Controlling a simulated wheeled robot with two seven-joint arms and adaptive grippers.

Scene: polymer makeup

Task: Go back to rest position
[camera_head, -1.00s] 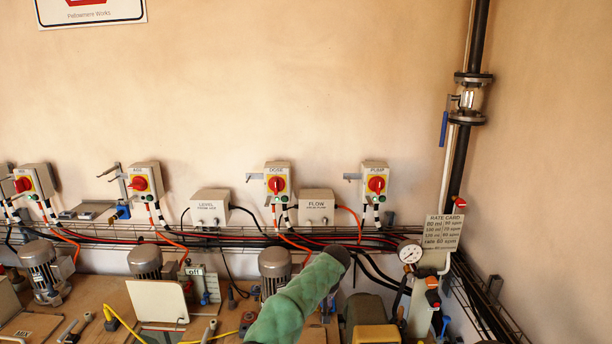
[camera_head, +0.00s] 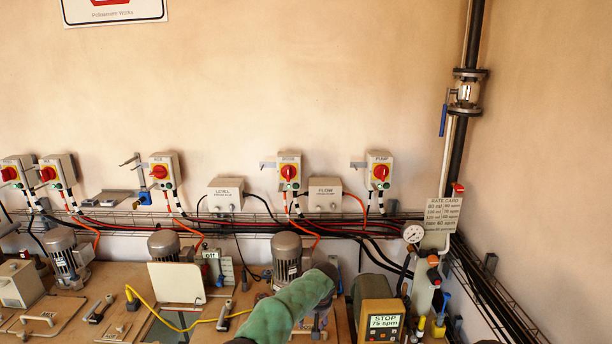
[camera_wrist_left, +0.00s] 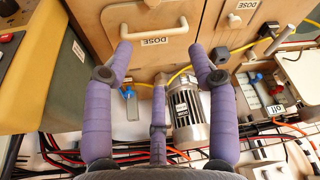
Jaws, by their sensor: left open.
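My left arm in its green sleeve reaches up from the bottom of the head view, with its dark end over the bench in front of the grey motor (camera_head: 287,255). My right gripper is in neither view.
Isolator boxes with red knobs, such as the PUMP one (camera_head: 380,172), line the wall above a cable tray. A pump unit (camera_head: 382,318) displays "STOP 75 spm". A gauge (camera_head: 413,233) and rate card (camera_head: 444,211) stand at right. A yellow cable (camera_head: 170,322) crosses the bench.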

